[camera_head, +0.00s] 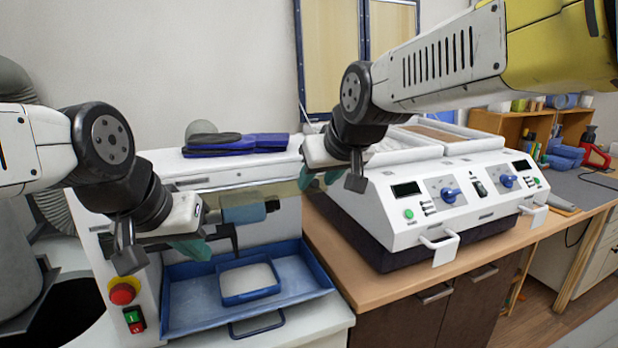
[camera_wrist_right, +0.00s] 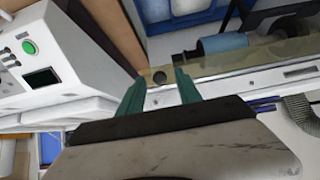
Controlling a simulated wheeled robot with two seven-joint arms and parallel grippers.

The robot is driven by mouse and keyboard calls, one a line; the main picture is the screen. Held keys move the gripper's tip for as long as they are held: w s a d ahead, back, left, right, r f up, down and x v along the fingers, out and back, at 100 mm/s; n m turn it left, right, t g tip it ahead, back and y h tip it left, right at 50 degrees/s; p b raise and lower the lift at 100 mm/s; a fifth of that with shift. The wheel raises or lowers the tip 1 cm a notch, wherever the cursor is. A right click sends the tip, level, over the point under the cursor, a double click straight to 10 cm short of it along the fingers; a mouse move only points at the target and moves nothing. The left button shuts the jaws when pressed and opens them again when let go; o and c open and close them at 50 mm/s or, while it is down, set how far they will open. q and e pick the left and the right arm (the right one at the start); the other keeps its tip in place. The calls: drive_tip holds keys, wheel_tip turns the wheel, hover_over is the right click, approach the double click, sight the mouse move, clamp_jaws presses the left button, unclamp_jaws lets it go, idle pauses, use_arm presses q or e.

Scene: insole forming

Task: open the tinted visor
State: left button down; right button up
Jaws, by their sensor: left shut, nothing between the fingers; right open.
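The tinted visor (camera_head: 287,190) is a see-through olive-brown strip on the front of the white machine (camera_head: 225,176), above the blue tray. In the right wrist view the visor (camera_wrist_right: 255,60) runs along the machine beside a blue-grey roller (camera_wrist_right: 222,44). My right gripper (camera_head: 318,178) is at the visor's right end, with its green fingers apart. In the right wrist view a round black knob (camera_wrist_right: 158,77) shows between those fingers (camera_wrist_right: 160,88); contact cannot be made out. My left gripper (camera_head: 197,249) is shut and empty, in front of the machine's left part.
A blue tray (camera_head: 320,277) holding a smaller blue box (camera_head: 247,298) lies below the visor. A white control unit (camera_head: 455,205) with knobs and handles stands close on the right. A red stop button (camera_head: 123,291) is at lower left. Blue insoles (camera_head: 235,144) lie on top of the machine.

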clamp_jaws()
drive_tip(key=shift+w+r+g, duration=0.1)
drive_tip(key=shift+r+g, duration=0.15)
drive_tip(key=shift+g, duration=0.15)
drive_tip(key=g, duration=0.1)
drive_tip(key=r+g+h, duration=0.1)
drive_tip(key=g, duration=0.1)
drive_tip(key=w+r+g+h, duration=0.1)
drive_tip(key=g, duration=0.1)
drive_tip(key=shift+a, duration=0.25)
drive_tip(key=g, duration=0.2)
drive_tip(key=w+g+h, duration=0.1)
drive_tip(key=r+g, duration=0.1)
drive_tip(key=g, duration=0.1)
drive_tip(key=shift+w+a+g+h, duration=0.25)
drive_tip(key=shift+w+g+h, duration=0.05)
drive_tip(key=shift+h, duration=0.1)
idle(0.5)
unclamp_jaws()
